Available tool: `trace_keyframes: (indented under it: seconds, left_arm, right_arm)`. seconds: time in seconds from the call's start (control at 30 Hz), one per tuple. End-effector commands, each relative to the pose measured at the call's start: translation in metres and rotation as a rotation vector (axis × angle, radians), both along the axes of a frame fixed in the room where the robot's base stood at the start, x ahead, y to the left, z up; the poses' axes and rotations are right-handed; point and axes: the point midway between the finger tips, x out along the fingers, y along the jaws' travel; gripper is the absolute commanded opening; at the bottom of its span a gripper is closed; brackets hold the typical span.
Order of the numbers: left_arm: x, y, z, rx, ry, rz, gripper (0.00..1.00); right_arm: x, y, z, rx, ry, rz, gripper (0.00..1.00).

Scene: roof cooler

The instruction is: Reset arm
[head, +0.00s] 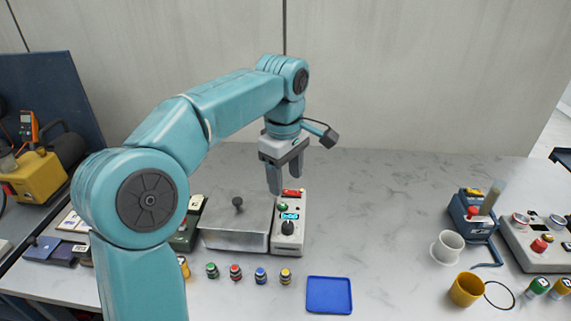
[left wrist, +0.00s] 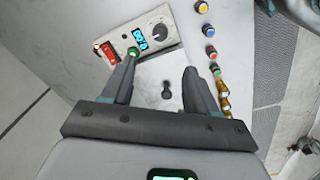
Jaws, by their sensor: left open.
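My left arm comes in from the left in the head view and reaches over the bench. My left gripper (head: 285,180) is open and empty, pointing down above the back of the control box (head: 289,238). The box has a lit display, a dark knob, a green button and a red switch. In the left wrist view, my open fingers (left wrist: 152,85) show over the metal lid, with the control box (left wrist: 170,32) beyond them. The right gripper is not in view.
A metal box with a knobbed lid (head: 223,225) stands left of the control box. A white cup (head: 447,247), a yellow cup (head: 466,290) and devices stand at right. The bench's back middle is clear.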

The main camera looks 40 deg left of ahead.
Motion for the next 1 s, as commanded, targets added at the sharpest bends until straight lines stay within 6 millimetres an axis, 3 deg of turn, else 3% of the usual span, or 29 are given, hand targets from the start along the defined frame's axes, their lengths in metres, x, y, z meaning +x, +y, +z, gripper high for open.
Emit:
trace_keyframes:
  seconds: [0.2,0.77,1.0]
  left_arm:
    - [-0.001,0.0,0.016,0.0,0.0,-0.001,0.58]
    - [-0.001,0.0,0.018,0.0,0.0,0.0,0.58]
    - [-0.001,0.0,0.06,0.0,0.0,0.0,0.58]
  right_arm:
    - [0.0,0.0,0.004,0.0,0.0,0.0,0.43]
    - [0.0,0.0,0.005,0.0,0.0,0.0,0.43]
    - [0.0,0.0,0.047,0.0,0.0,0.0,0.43]
